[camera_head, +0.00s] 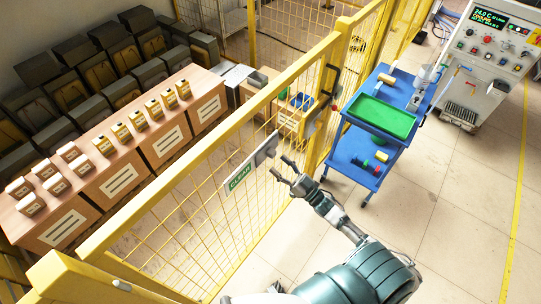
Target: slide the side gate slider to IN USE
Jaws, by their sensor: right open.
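The side gate slider (263,152) is a grey plate on the yellow mesh fence, left of the picture's middle. A green label (240,177) at its lower left end seems to read CLEAR. I cannot see the words IN USE. My right gripper (279,166) is open and empty, just right of the slider, with its fingers pointing toward the plate. A small gap seems to lie between them, but I cannot tell for sure whether they touch. My left gripper is not in view.
The yellow mesh fence (205,212) runs diagonally across the view. Behind it stand wooden crates (120,181) with small boxes on top. A blue cart (365,150) with a green tray (380,117) stands beyond my right gripper, and a control cabinet (492,50) at top right. The floor at right is clear.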

